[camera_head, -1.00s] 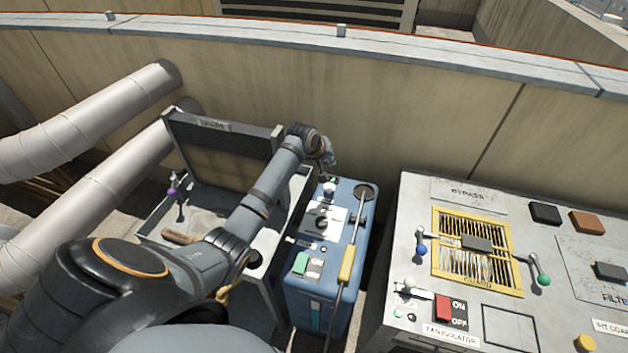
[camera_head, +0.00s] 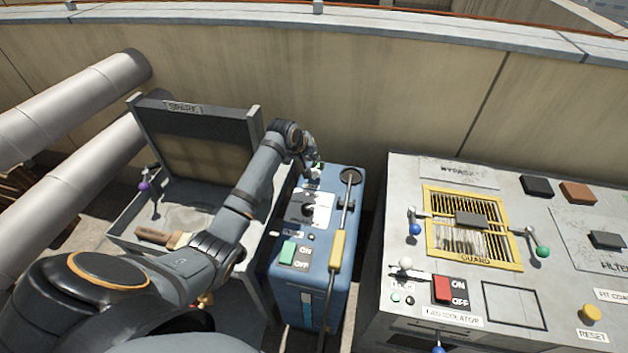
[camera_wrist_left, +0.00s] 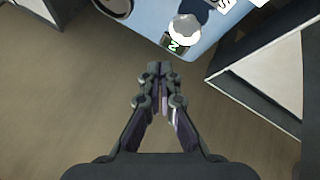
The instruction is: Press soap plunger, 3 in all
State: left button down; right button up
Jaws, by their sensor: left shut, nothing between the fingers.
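A white round knob (camera_wrist_left: 184,28), which looks like the soap plunger, stands on the blue unit (camera_wrist_left: 140,14) beside a small dark display with a green mark. In the head view the knob (camera_head: 314,174) shows only in part at the far end of the blue unit (camera_head: 283,262), next to my gripper. My left gripper (camera_wrist_left: 160,68) is shut and empty. In the wrist view its tips are apart from the knob, over the ground past the unit's edge. In the head view my left gripper (camera_head: 313,160) is small and partly hidden by its wrist. My right gripper is not in view.
A yellow-handled rod (camera_head: 337,250) lies along the blue unit, by a green ON/OFF switch (camera_head: 288,252). A grey panel (camera_head: 400,175) with a yellow guard stands right. A basin with a brush (camera_head: 160,238) is left. A wall (camera_head: 420,90) rises behind.

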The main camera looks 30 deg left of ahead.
pick_arm(q)
jog(key=shift+f, duration=0.8)
jog(key=shift+f+b, duration=0.3)
jog(key=shift+f, duration=0.6)
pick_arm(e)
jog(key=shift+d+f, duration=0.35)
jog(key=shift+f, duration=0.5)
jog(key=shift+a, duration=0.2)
pick_arm(q)
jog(key=shift+f, duration=0.2)
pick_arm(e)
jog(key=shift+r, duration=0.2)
pick_arm(q)
jog(key=shift+f+p, duration=0.15)
jog(key=shift+p, duration=0.15)
jog(key=shift+f, duration=0.1)
jog(key=shift+f, duration=0.2)
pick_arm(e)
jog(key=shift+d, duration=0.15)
